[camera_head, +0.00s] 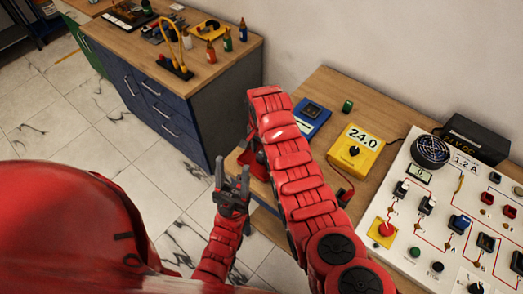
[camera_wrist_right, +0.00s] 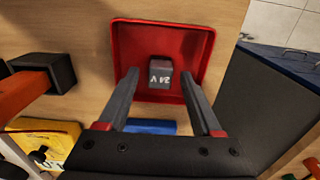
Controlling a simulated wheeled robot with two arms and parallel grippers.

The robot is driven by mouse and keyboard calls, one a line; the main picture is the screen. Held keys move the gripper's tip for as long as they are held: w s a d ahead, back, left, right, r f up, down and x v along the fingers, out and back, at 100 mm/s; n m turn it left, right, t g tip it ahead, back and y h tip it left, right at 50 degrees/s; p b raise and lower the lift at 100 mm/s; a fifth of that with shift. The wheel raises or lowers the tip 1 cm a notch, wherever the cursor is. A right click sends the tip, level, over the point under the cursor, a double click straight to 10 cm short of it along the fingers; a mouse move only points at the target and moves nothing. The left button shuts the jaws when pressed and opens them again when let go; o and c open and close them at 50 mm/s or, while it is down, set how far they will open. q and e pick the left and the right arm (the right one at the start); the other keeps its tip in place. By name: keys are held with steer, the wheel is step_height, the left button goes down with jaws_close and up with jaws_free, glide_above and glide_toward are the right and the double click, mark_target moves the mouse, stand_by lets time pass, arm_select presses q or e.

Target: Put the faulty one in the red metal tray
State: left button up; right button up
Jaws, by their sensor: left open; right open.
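The red metal tray (camera_wrist_right: 207,50) lies on the wooden bench in the right wrist view. A small dark grey block marked "24 V" (camera_wrist_right: 160,76) is inside the tray, near its middle. My right gripper (camera_wrist_right: 160,74) is open over the tray, one finger on each side of the block with gaps between. In the head view my right arm hides that gripper and most of the tray (camera_head: 258,168).
A yellow meter (camera_head: 355,151) reads 24.0, beside a blue device (camera_head: 311,117) and a green block (camera_head: 347,106). A white panel (camera_head: 440,225) with switches, plugged-in blocks and a fan fills the right. A black power supply (camera_head: 478,138) stands behind it. A blue cabinet (camera_head: 195,100) stands left.

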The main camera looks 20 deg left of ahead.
mark_target(261, 153)
steer(key=shift+r, duration=0.25)
steer(key=shift+r+b, duration=0.35)
steer(key=shift+b, duration=0.15)
step_height(261, 153, up, 3)
steer(key=shift+b, duration=0.9)
step_height(261, 153, up, 8)
steer(key=p, duration=0.5)
